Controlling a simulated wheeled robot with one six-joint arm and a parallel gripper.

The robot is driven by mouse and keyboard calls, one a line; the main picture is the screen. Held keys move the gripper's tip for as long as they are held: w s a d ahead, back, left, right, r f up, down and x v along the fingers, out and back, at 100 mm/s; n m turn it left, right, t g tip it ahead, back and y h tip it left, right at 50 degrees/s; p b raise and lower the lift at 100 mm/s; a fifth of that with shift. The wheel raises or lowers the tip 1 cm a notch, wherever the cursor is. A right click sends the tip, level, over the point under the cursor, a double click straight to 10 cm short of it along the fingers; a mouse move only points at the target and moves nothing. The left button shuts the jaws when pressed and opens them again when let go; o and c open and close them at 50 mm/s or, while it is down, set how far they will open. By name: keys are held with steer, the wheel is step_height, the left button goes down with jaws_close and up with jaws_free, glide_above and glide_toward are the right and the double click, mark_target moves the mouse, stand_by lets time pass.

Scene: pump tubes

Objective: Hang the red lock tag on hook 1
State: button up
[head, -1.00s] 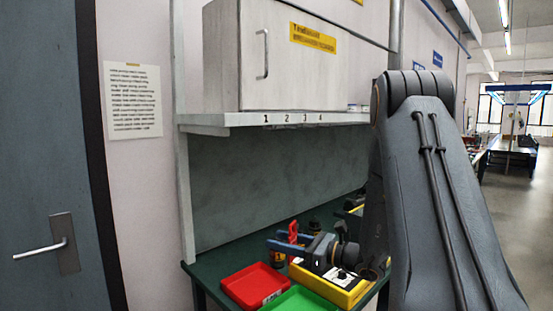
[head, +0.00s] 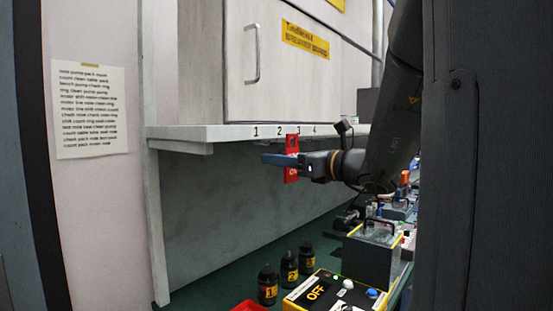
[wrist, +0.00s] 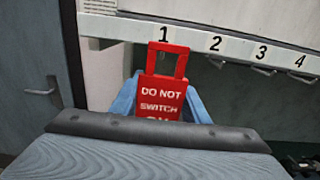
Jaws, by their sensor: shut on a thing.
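The red lock tag (head: 291,172) is held upright between the blue fingers of my gripper (head: 272,159), just under the shelf front. In the wrist view the tag (wrist: 160,96) reads "DO NOT SWITCH", with its lower text hidden by the gripper body. Its open square loop (wrist: 182,62) points up, below the number 1 on the shelf edge (wrist: 200,40). Hook 1 cannot be made out behind the loop. Small hooks show under 2 (wrist: 217,63), 3 and 4. I cannot tell whether the loop touches a hook.
A grey cabinet (head: 290,75) stands on the shelf above the gripper. Below on the green bench are several dark numbered bottles (head: 289,266), a yellow box marked OFF (head: 318,291) and a red tray (head: 250,307). The space between gripper and bench is clear.

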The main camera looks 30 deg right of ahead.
steer(key=f+b+x, duration=0.1)
steer(key=b+x, duration=0.2)
steer(key=x, duration=0.6)
steer(key=shift+w+a+f+b, duration=0.2)
steer(key=shift+w+f+b, duration=0.1)
steer(key=shift+w+f, duration=0.1)
stand_by(0.8)
stand_by(0.6)
steer(key=o, duration=1.1)
steer(key=shift+s, duration=0.1)
